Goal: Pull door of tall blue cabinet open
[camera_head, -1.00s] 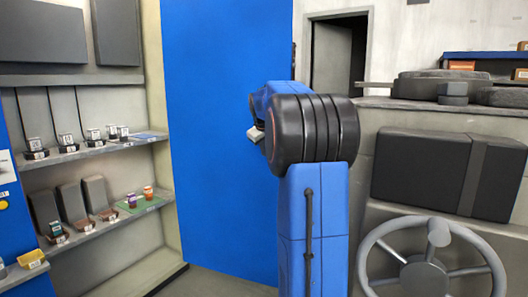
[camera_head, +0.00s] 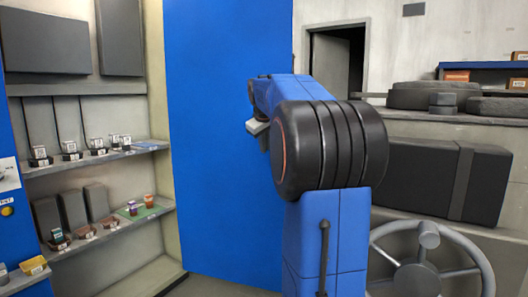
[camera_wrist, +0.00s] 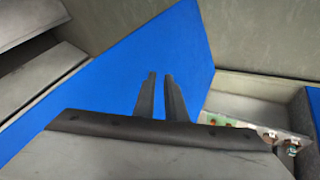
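The tall blue cabinet stands at the left in the head view, with its shelved inside (camera_head: 85,165) showing. Its blue door (camera_head: 220,150) is swung wide open, a flat panel right of the shelves. My gripper shows in the wrist view (camera_wrist: 160,78) as two dark fingers with a narrow gap and nothing visible between them. The blue door (camera_wrist: 120,85) lies behind the fingers; I cannot tell whether they touch it. In the head view my arm hides most of the gripper, in front of the door's right part. No handle is visible.
The cabinet shelves (camera_head: 100,228) hold several small labelled items and dark blocks. At the right are a grey handwheel (camera_head: 415,280), a long dark box (camera_head: 440,180) and a counter with dark round parts (camera_head: 435,97). A doorway (camera_head: 335,60) opens in the back wall.

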